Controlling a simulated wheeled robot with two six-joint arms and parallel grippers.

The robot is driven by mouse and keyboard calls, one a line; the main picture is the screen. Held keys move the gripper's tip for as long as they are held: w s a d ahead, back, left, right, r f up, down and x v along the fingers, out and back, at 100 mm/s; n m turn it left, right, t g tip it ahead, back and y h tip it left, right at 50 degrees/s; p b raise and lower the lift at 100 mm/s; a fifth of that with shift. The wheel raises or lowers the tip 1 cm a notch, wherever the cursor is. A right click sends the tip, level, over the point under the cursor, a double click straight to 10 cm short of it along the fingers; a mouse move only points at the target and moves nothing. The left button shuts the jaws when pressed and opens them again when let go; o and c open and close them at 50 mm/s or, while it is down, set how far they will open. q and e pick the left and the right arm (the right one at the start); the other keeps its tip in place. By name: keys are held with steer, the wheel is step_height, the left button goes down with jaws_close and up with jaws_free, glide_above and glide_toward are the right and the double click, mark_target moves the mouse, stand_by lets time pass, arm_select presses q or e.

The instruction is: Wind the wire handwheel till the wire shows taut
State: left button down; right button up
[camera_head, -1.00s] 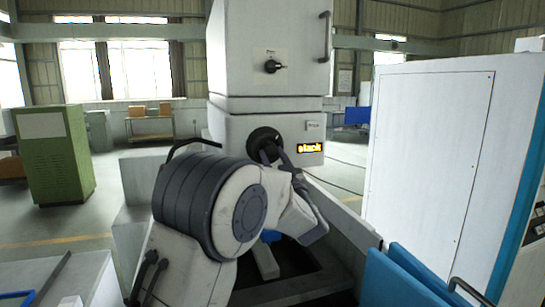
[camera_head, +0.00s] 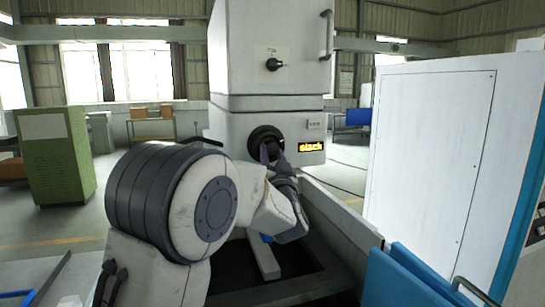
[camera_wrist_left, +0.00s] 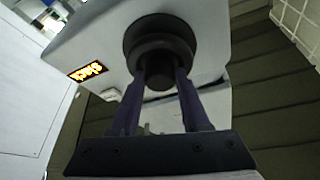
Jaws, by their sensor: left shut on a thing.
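The wire handwheel (camera_head: 263,135) is a dark round wheel with a hub on the front of the white machine head. It also shows in the left wrist view (camera_wrist_left: 160,35). My left gripper (camera_head: 271,154) is shut on the wheel's hub, with its two fingers on either side in the left wrist view (camera_wrist_left: 160,80). The lit amber display (camera_head: 311,146) beside the wheel appears to read "slack". It shows tilted in the left wrist view (camera_wrist_left: 88,70). The wire itself cannot be made out. My right gripper is not in view.
A second dark knob (camera_head: 273,64) sits higher on the machine. A white cabinet (camera_head: 425,160) stands at the right, with blue panels (camera_head: 400,275) in front. A green cabinet (camera_head: 55,155) stands at the left. A dark open trough (camera_head: 300,265) lies below the wheel.

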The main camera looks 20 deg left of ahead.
arm_select(q)
steer(key=shift+a+r+m+h, duration=0.1)
steer(key=shift+m+h, duration=0.4)
steer(key=shift+m, duration=0.7)
steer(key=shift+c, duration=1.9)
jaws_free()
steer(key=b+v, duration=0.4)
steer(key=v, duration=0.6)
steer(key=shift+s+b, duration=0.35)
steer(key=shift+b, duration=0.05)
